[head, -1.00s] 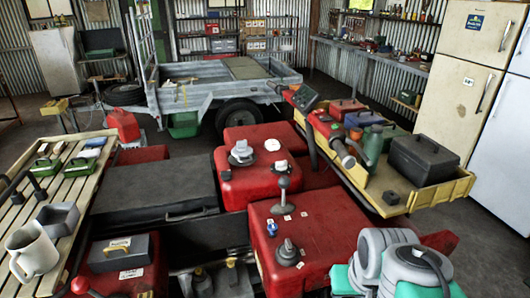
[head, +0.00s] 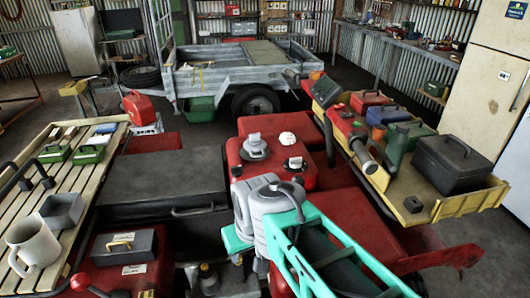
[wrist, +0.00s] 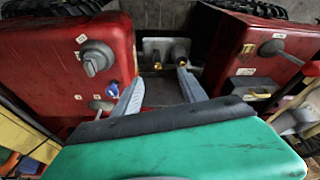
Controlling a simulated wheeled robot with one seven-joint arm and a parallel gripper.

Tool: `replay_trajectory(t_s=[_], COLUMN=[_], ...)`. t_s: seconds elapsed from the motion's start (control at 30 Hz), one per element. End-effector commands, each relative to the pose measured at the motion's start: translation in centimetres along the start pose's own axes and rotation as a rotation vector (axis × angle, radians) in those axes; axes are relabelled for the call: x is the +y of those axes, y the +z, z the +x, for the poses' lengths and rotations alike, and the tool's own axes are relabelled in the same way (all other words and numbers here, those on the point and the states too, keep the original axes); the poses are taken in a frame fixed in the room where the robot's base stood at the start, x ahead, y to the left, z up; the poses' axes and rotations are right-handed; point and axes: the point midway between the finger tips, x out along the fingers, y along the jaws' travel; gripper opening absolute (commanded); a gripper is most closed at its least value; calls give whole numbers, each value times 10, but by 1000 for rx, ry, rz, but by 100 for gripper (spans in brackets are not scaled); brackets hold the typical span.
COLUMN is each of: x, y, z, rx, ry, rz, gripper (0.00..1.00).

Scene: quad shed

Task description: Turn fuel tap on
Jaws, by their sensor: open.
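In the wrist view, my gripper (wrist: 161,74) points down with two pale fingers spread and nothing between them. Past the fingertips, two brass-tipped fittings (wrist: 178,54) stand on a plate between two red bodies. The left red body (wrist: 45,60) carries a grey round knob (wrist: 95,57), a small blue knob (wrist: 112,89) and a grey lever (wrist: 101,104), with small labels. The blue knob is close beside the left finger, apart from it as far as I can tell. I cannot tell which part is the fuel tap. In the head view, my arm hides my fingers.
The right red body (wrist: 235,40) has another grey knob (wrist: 270,47) and a dark box. In the head view, a yellow tray (head: 440,207) with a black toolbox (head: 453,165) lies right, a slatted bench (head: 28,215) left, and a trailer (head: 215,80) behind.

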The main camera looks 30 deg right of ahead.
Motion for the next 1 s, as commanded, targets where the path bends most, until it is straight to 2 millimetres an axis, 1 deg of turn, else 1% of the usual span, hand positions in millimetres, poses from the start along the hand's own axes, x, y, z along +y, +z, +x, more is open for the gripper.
replay_trajectory(t_s=[0.03, 0.07, 0.1, 0.17, 0.2, 0.27, 0.3, 0.37, 0.4, 0.5, 0.6, 0.63, 0.7, 0.83, 1.0], x=[11, 18, 30, 55, 75, 110, 135, 175, 202, 260, 298, 304, 313, 316, 318], y=[-24, -40, -66, -108, -136, -175, -198, -227, -242, -264, -273, -274, -275, -277, -280], z=[-12, -16, -22, -29, -30, -28, -23, -14, -6, 13, 28, 31, 37, 53, 86], rx=[1, 4, 8, 16, 23, 34, 40, 51, 59, 76, 87, 88, 92, 91, 91], ry=[7, 9, 13, 21, 26, 35, 40, 50, 55, 70, 79, 81, 83, 83, 82], rz=[23, 35, 51, 78, 97, 124, 142, 168, 184, 215, 234, 237, 240, 239, 240], gripper=[54, 57, 60, 65, 65, 65, 65, 65, 65, 65, 65, 65, 65, 65, 65])
